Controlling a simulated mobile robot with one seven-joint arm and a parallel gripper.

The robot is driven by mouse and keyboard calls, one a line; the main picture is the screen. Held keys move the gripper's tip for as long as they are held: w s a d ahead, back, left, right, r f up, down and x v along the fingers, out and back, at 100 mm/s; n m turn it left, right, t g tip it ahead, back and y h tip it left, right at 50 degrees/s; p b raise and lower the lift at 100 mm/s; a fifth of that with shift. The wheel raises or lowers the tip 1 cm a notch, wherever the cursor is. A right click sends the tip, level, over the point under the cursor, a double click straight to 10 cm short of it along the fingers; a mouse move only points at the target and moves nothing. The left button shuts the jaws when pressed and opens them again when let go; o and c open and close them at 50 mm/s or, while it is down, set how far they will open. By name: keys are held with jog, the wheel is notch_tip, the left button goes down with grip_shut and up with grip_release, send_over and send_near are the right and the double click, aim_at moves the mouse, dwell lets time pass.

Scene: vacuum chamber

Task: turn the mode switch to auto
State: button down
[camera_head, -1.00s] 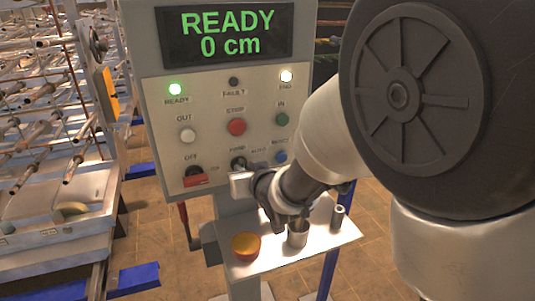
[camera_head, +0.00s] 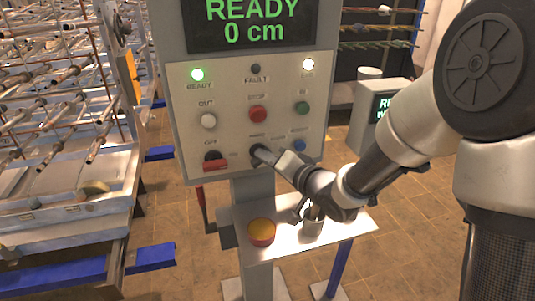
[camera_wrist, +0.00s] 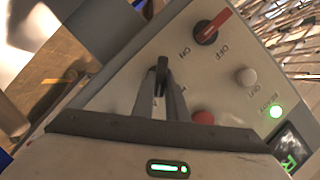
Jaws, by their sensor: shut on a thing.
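The mode switch is a black knob (camera_wrist: 162,66) on the pale control panel (camera_head: 185,130). In the wrist view my gripper (camera_wrist: 162,88) has one finger on each side of the knob and is shut on it. The knob stands roughly in line with the fingers. In the head view my gripper (camera_head: 262,154) reaches the panel from the lower right and hides most of the switch. The labels beside the switch are too blurred or covered to read, so I cannot tell which mode it points at.
A red-handled on/off switch (camera_head: 215,162) is left of my gripper. A red button (camera_head: 257,114) is above it, a blue button (camera_head: 299,146) to its right. The display (camera_head: 250,22) reads READY, 0 cm. A shelf below holds an orange-topped round object (camera_head: 262,232) and a metal cup (camera_head: 313,222).

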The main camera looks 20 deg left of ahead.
jog(key=shift+w+m+y, duration=0.1)
jog(key=shift+m+y, duration=0.2)
jog(key=shift+m, duration=0.3)
jog(key=c, duration=1.8)
grip_release()
jog(key=shift+f, duration=0.1)
jog(key=shift+o, duration=0.2)
